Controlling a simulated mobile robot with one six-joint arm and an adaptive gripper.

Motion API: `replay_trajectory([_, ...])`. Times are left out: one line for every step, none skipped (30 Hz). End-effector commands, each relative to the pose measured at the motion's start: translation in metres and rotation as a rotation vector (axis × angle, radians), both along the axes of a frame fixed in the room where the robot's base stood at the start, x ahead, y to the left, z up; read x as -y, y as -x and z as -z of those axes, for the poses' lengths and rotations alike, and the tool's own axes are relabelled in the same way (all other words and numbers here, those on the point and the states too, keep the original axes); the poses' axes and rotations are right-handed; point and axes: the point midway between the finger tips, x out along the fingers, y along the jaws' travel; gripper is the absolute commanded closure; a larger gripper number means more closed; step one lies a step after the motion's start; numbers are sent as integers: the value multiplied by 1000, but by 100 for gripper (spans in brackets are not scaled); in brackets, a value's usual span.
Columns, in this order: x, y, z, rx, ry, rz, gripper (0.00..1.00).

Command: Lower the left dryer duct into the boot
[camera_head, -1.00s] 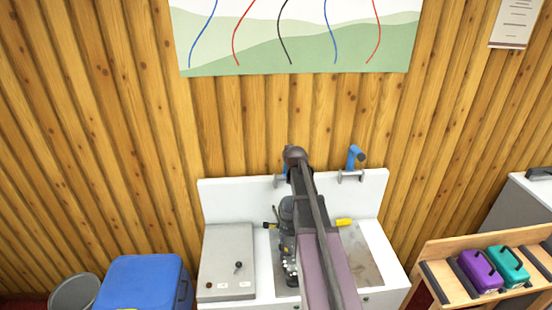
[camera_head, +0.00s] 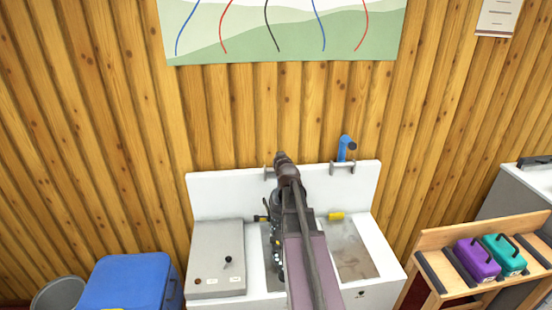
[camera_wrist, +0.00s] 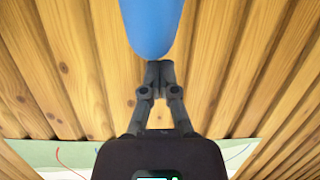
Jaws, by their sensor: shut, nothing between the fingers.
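In the wrist view a smooth blue rounded piece (camera_wrist: 152,22), which looks like the left dryer duct, fills the top middle. My gripper (camera_wrist: 160,68) is shut with its fingertips together at the lower end of this piece. Nothing shows between the fingers; whether they touch the blue surface I cannot tell. In the head view my arm hides the left duct and my gripper; only part of the left wall bracket (camera_head: 268,172) shows. The right duct (camera_head: 346,148) is blue and upright in its bracket (camera_head: 343,168). I cannot make out the boot.
The white bench (camera_head: 210,207) has a grey control box (camera_head: 212,272) with a small lever at its left. A yellow handle (camera_head: 336,216) and a black handle (camera_head: 260,217) sit at the back. A blue bin (camera_head: 128,280) stands left, a shelf with purple (camera_head: 477,260) and teal (camera_head: 505,255) containers right.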

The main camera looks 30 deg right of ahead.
Motion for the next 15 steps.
replay_trajectory([-1, 5, 7, -3, 0, 1, 100])
replay_trajectory([-2, 8, 10, -4, -1, 1, 100])
replay_trajectory([-3, 11, 14, -4, -1, 1, 100])
replay_trajectory([-5, 14, 17, -4, -1, 2, 100])
replay_trajectory([-6, 17, 20, -4, -1, 2, 100])
replay_trajectory([-7, 21, 25, -4, -1, 3, 100])
replay_trajectory([-8, 23, 29, -4, -1, 3, 100])
replay_trajectory([-9, 26, 32, -3, -2, 4, 100])
replay_trajectory([-10, 29, 37, -3, -2, 4, 100])
replay_trajectory([-11, 31, 41, -3, -1, 4, 100])
replay_trajectory([-12, 33, 44, -3, -1, 4, 100])
replay_trajectory([-13, 35, 49, -3, -1, 4, 100])
replay_trajectory([-13, 37, 52, -3, -1, 4, 100])
replay_trajectory([-14, 38, 55, -3, -1, 5, 100])
replay_trajectory([-15, 40, 59, -3, -1, 5, 100])
